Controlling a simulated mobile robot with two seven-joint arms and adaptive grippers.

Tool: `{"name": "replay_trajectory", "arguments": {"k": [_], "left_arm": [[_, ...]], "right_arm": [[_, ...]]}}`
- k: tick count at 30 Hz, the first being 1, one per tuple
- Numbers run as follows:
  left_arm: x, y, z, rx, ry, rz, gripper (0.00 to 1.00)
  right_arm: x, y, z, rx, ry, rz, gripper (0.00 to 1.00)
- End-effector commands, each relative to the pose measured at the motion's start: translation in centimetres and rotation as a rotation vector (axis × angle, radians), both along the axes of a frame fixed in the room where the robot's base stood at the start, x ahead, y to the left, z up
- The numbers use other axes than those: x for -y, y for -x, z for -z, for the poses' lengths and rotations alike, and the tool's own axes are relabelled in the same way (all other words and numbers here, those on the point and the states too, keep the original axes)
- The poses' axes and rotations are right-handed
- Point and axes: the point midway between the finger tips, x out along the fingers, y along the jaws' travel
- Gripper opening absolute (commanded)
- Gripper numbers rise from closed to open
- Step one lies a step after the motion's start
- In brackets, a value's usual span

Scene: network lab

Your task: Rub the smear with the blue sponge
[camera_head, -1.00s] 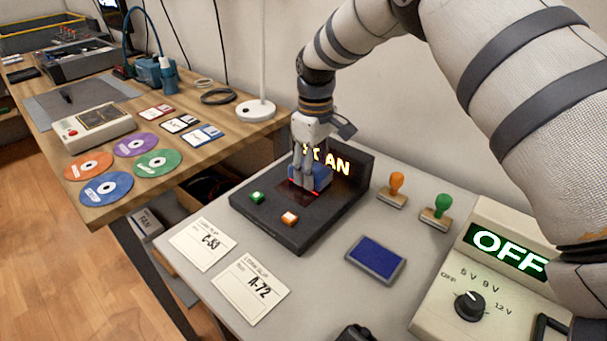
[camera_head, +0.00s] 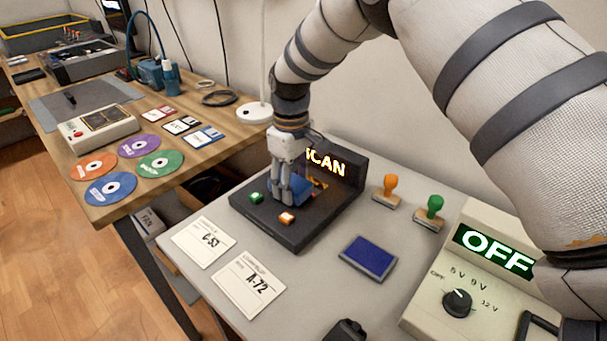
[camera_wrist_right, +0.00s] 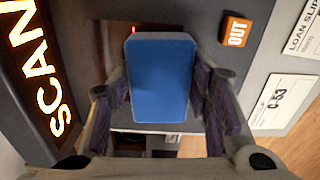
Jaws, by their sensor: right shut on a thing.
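My right gripper (camera_head: 283,196) is shut on the blue sponge (camera_head: 302,189), low over the dark scanner (camera_head: 287,232) with the lit SCAN sign. In the wrist view the sponge (camera_wrist_right: 162,78) sits between the two fingers of my right gripper (camera_wrist_right: 162,92) and covers much of the surface beneath. I cannot tell whether it touches the scanner's top. A small orange-brown patch (camera_head: 319,183) shows just right of the sponge; I cannot tell if it is the smear or a light. My left gripper is out of view.
The scanner has a green button (camera_head: 256,198) and an orange OUT button (camera_head: 286,218). Two loan slips (camera_head: 249,283) lie in front. A blue ink pad (camera_head: 368,257), two stamps (camera_head: 387,190) and a power supply reading OFF (camera_head: 470,270) stand to the right.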

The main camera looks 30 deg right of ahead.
Motion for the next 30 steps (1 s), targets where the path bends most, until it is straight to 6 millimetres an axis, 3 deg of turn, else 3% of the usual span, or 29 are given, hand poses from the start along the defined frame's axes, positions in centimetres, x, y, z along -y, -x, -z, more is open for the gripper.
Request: {"name": "replay_trajectory", "arguments": {"k": [3, 11, 24, 30], "left_arm": [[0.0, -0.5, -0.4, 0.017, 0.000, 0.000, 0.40], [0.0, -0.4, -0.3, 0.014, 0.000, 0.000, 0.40], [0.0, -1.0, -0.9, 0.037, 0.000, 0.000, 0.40], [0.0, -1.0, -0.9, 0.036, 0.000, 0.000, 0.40]], "right_arm": [[-1.1, 0.4, -0.2, 0.005, 0.000, -0.001, 0.23], [-1.2, 0.4, -0.1, 0.001, 0.000, 0.000, 0.23], [-1.2, 0.4, -5.4, 0.003, -0.001, 0.000, 0.23], [-1.2, 0.4, -6.0, 0.001, -0.001, 0.000, 0.23]]}}
